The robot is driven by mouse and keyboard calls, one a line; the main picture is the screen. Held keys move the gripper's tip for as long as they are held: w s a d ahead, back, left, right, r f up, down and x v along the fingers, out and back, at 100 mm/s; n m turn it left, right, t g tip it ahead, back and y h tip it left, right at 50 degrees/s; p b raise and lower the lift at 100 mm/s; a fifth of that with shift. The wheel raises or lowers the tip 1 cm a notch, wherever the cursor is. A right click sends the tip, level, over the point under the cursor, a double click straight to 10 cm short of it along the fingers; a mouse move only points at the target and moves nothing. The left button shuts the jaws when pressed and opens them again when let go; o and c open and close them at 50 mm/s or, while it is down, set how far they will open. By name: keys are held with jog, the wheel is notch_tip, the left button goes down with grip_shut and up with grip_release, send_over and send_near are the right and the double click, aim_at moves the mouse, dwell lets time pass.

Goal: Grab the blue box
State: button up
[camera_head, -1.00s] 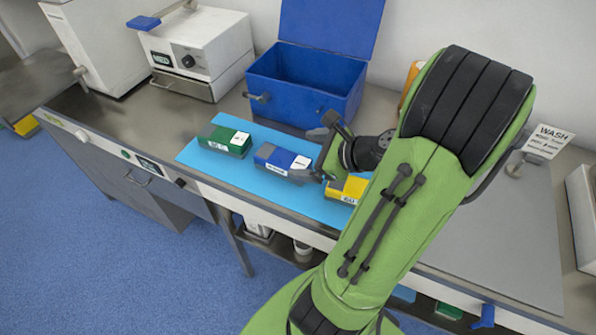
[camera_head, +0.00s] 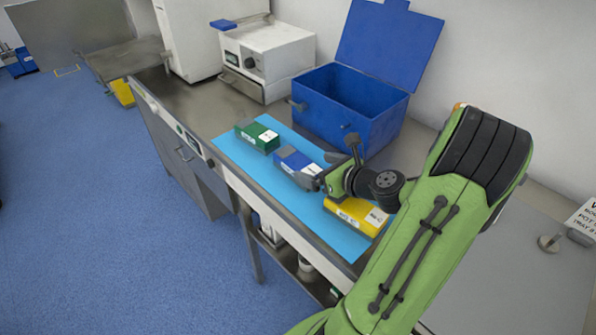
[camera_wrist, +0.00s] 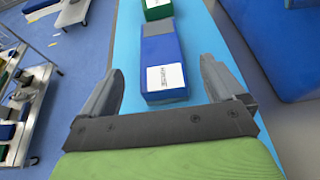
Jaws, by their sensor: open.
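The blue box (camera_head: 294,160) lies on a light blue mat (camera_head: 233,151) on the steel table, between a green box (camera_head: 257,135) and a yellow box (camera_head: 357,214). It has a white label and a grey end. My gripper (camera_head: 318,172) is close to its near right end in the head view. In the wrist view, the blue box (camera_wrist: 161,62) lies lengthwise ahead, with its labelled end between the two open fingers of my gripper (camera_wrist: 163,84). Gaps show on both sides of the box. Whether the fingers are down at its height I cannot tell.
A large blue bin (camera_head: 345,105) with its lid up stands behind the boxes. A white device (camera_head: 268,60) stands at the back left. The green box (camera_wrist: 157,9) is just beyond the blue box. The table's front edge runs along the mat.

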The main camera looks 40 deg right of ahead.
aim_at(296, 160)
jog(key=b+x, duration=0.1)
jog(key=x, duration=0.5)
jog(key=shift+b, duration=0.35)
jog(key=shift+s+r, duration=0.1)
jog(key=c, duration=1.2)
jog(key=shift+c, duration=0.4)
jog(key=shift+r, duration=0.15)
